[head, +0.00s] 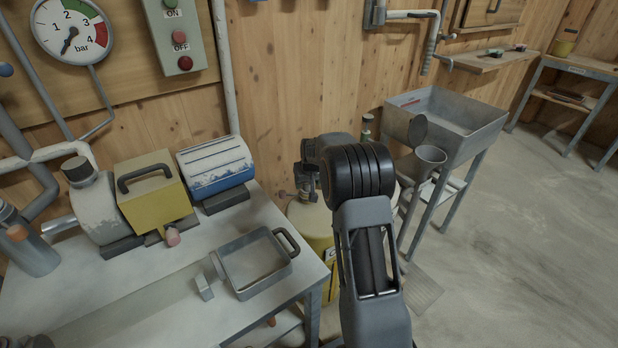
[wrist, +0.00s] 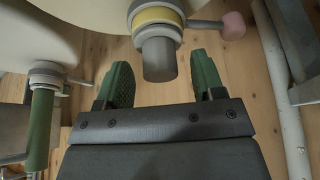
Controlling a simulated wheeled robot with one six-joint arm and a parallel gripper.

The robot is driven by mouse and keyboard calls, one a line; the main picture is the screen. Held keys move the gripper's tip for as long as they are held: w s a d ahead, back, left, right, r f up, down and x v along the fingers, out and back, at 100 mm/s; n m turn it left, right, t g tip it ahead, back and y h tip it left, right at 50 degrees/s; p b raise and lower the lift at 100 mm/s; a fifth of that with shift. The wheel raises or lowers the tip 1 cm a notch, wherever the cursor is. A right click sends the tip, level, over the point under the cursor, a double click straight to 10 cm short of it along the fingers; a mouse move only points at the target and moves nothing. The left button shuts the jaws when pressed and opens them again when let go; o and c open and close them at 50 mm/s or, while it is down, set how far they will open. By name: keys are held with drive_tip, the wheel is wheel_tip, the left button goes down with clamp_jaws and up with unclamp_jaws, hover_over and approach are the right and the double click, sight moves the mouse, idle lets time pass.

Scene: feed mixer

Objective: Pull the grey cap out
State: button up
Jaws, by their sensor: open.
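The grey cap (wrist: 157,62) is a short cylinder in the wrist view, at the end of a light neck with a yellow ring (wrist: 156,16). My gripper (wrist: 162,80) has two green fingers, one to the left and one to the right of the cap's end. The fingers are apart, with visible gaps between them and the cap, and nothing is held. How far the fingers reach along the cap is hard to tell. In the head view my arm hides the gripper, and I cannot make out the cap for sure.
A pink knob on a rod (wrist: 233,25) sticks out right of the neck. A green-sleeved handle (wrist: 42,130) is at the left, and a pale pipe (wrist: 284,95) at the right. In the head view, a yellow vessel (head: 312,222) stands behind my arm, between the workbench (head: 160,310) and a grey trough (head: 465,128).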

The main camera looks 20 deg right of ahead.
drive_tip(key=shift+w+f, duration=0.25)
drive_tip(key=shift+f, duration=0.3)
drive_tip(key=c, duration=0.8)
drive_tip(key=shift+r, duration=0.1)
drive_tip(key=shift+r, duration=0.15)
drive_tip(key=shift+r+p, duration=0.7)
drive_tip(key=shift+r, duration=0.1)
drive_tip(key=shift+r, duration=0.15)
drive_tip(key=shift+r+p, duration=1.7)
drive_tip(key=shift+r, duration=0.65)
